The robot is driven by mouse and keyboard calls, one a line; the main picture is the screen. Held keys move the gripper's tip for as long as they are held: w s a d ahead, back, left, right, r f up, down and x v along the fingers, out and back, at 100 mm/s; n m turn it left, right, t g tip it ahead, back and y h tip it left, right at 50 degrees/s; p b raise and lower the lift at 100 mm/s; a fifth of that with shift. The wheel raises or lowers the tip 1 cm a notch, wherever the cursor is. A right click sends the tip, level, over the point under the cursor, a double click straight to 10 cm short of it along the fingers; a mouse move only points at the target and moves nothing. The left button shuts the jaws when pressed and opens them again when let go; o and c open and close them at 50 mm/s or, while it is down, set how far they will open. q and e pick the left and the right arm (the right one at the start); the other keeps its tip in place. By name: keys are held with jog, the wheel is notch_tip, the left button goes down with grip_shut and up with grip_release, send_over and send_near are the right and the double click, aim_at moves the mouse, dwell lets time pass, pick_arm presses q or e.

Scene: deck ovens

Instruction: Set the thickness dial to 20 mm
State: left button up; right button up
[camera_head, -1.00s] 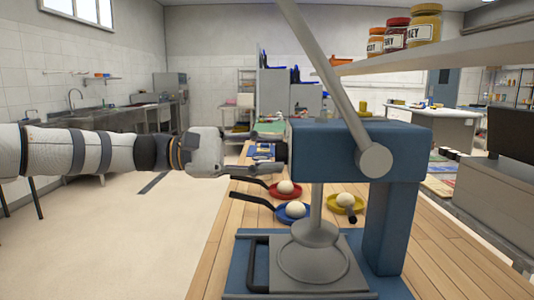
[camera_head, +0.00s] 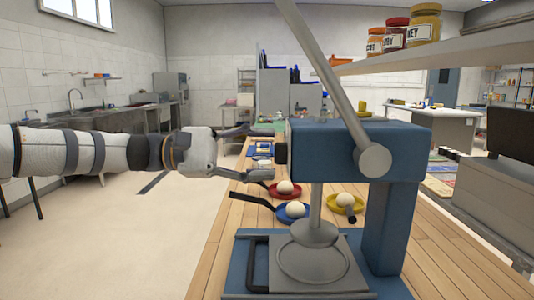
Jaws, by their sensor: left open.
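The blue press (camera_head: 358,150) stands on the wooden table, with a slanted grey lever (camera_head: 330,80) and a grey lower plate (camera_head: 313,262). The thickness dial is the small dark knob (camera_head: 281,153) on the left side of the press head; its markings cannot be read. My left gripper (camera_head: 264,152) is open just left of the dial, one finger above and one below its level. The fingertips come close to the knob; I cannot tell whether they touch it. My right gripper is not in view.
Red (camera_head: 285,192), blue (camera_head: 292,215) and yellow (camera_head: 341,203) pans with pale dough balls lie on the wooden table (camera_head: 450,265) behind the press. A shelf (camera_head: 440,45) with jars hangs at upper right. Open floor lies left of the table.

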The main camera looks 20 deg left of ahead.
pick_arm(q)
jog(key=v, duration=1.1)
jog(key=shift+d, duration=0.1)
